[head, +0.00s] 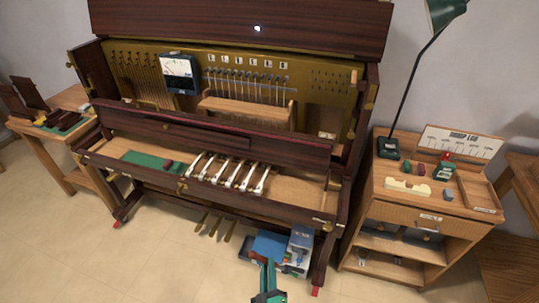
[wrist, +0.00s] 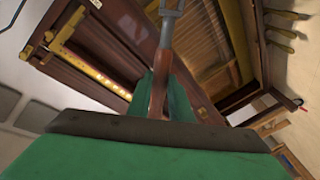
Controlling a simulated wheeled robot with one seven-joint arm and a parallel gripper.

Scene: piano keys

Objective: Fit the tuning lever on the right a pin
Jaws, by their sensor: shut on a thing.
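In the wrist view my gripper (wrist: 152,98) has green fingers and is shut on the tuning lever (wrist: 158,82). The lever has a reddish-brown handle and a grey metal end that points away, to the top of the picture. In the head view my green gripper (head: 267,278) is low at the bottom, in front of the piano and well below its keys; the lever is too small to make out there. The tuning pins (head: 245,80) form rows inside the open upright piano, under a row of small white labels (head: 247,60) whose letters I cannot read. The lever is apart from them.
White keys (head: 230,170) lie in the key bed. A side cabinet (head: 430,220) with a lamp (head: 388,147) stands right, a small table (head: 60,125) left.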

